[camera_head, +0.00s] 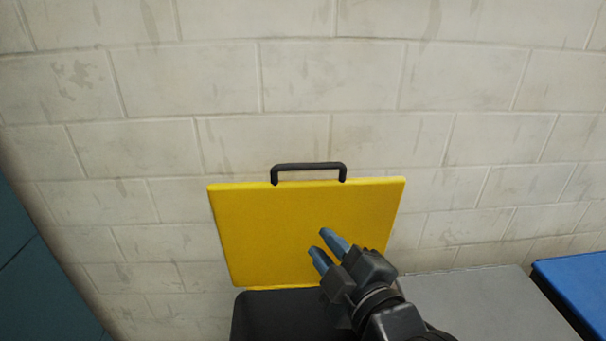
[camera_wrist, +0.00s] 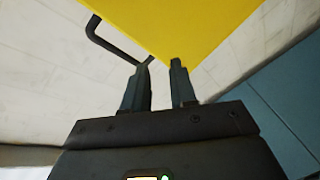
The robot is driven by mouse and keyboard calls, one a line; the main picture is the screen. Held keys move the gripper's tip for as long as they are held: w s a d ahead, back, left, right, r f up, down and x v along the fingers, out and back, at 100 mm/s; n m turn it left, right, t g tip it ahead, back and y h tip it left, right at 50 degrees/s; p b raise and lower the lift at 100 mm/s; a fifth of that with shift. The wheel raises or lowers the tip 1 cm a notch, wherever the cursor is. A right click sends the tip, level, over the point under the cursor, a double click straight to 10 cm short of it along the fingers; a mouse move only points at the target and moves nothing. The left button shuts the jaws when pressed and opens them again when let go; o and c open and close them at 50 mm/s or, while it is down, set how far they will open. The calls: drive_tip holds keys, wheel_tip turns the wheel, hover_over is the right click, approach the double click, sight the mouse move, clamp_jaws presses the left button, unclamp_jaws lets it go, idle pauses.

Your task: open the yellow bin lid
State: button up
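The yellow bin lid (camera_head: 265,235) stands raised, close to upright, in front of the brick wall. Its black handle (camera_head: 308,167) is on its top edge. The dark bin opening (camera_head: 270,315) shows below the lid. My gripper (camera_head: 325,246) is in front of the lid's lower right part, fingers pointing up and left, apart from the handle. In the wrist view my gripper (camera_wrist: 164,65) has a gap between its fingers and holds nothing. The lid (camera_wrist: 190,25) and the handle (camera_wrist: 105,38) show beyond the fingertips. Whether a finger touches the lid I cannot tell.
A grey-topped box (camera_head: 480,305) stands right of the bin, and a blue one (camera_head: 580,285) stands farther right. A blue-grey surface (camera_head: 30,270) is at the left edge. The pale brick wall (camera_head: 300,90) closes off the back.

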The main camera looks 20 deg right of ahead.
sight(309, 169)
drive_tip(key=w+d+r+n, duration=0.1)
drive_tip(key=w+r+n, duration=0.1)
drive_tip(key=w, duration=0.1)
drive_tip(key=w+d+r+n, duration=0.1)
drive_tip(key=w+r+n, duration=0.1)
drive_tip(key=w, duration=0.1)
drive_tip(key=w+d+r+n, duration=0.1)
drive_tip(key=w+r+n, duration=0.1)
drive_tip(key=w+r, duration=0.1)
drive_tip(key=shift+n+y, duration=0.4)
drive_tip(key=w, duration=0.7)
drive_tip(key=shift+w+a+f+p, duration=0.2)
drive_tip(key=shift+w+f+p, duration=0.1)
drive_tip(key=shift+f, duration=0.1)
drive_tip(key=shift+c, duration=0.4)
clamp_jaws()
drive_tip(key=shift+f, duration=0.1)
